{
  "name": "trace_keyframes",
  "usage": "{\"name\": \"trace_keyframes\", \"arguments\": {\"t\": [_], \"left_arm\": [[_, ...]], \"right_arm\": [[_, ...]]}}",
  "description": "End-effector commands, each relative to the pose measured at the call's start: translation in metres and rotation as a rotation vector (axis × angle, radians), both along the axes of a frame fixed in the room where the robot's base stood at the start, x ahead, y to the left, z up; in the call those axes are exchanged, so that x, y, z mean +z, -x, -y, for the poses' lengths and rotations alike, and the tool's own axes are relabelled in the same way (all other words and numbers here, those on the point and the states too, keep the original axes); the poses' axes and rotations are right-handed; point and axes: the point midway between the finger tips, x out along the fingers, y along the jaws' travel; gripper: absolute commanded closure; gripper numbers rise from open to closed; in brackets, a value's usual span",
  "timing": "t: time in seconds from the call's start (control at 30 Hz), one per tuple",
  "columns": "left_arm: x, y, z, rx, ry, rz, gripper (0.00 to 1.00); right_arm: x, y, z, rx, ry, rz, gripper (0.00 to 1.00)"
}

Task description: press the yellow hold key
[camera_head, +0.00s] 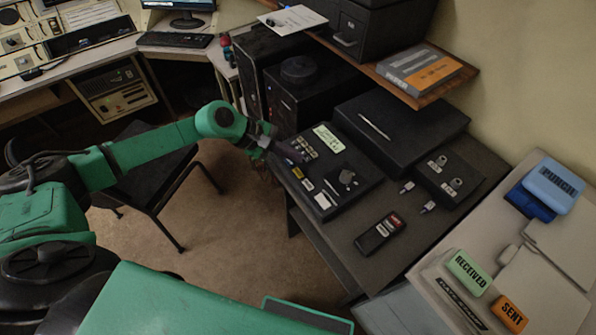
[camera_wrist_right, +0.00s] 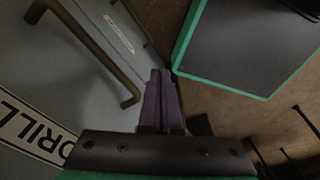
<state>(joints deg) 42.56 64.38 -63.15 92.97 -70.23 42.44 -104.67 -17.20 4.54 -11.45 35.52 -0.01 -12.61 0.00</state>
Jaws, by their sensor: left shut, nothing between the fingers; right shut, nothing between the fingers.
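The black key panel (camera_head: 352,196) lies on the dark desk, with several small keys along its left side. A small yellowish key (camera_head: 297,172) sits in that row; its lettering is too small to read. My right gripper (camera_wrist_right: 161,75) is shut and empty in the right wrist view, away from the keys.
A black handset (camera_head: 380,234) lies right of the panel's front. A flat black box (camera_head: 420,125) and a two-knob unit (camera_head: 449,178) stand behind. A chair (camera_head: 150,165) is under my left arm. A dark handle (camera_wrist_right: 100,55) is near my right gripper.

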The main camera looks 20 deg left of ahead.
Motion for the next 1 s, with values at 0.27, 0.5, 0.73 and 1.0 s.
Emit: {"name": "trace_keyframes", "arguments": {"t": [0.27, 0.5, 0.73, 1.0], "left_arm": [[-0.037, -0.001, 0.002, 0.003, 0.001, 0.0, 1.0], [-0.035, -0.001, 0.002, 0.004, 0.0, 0.0, 1.0], [-0.035, -0.001, 0.002, 0.004, 0.001, 0.0, 1.0], [-0.035, -0.001, 0.002, 0.004, 0.001, 0.0, 1.0]], "right_arm": [[-0.033, -0.002, 0.001, 0.001, 0.001, 0.003, 1.0], [-0.032, 0.002, 0.001, 0.001, 0.002, -0.003, 1.0], [-0.032, 0.001, 0.001, 0.001, 0.002, -0.003, 1.0], [-0.032, 0.001, 0.001, 0.001, 0.001, -0.002, 1.0]]}}
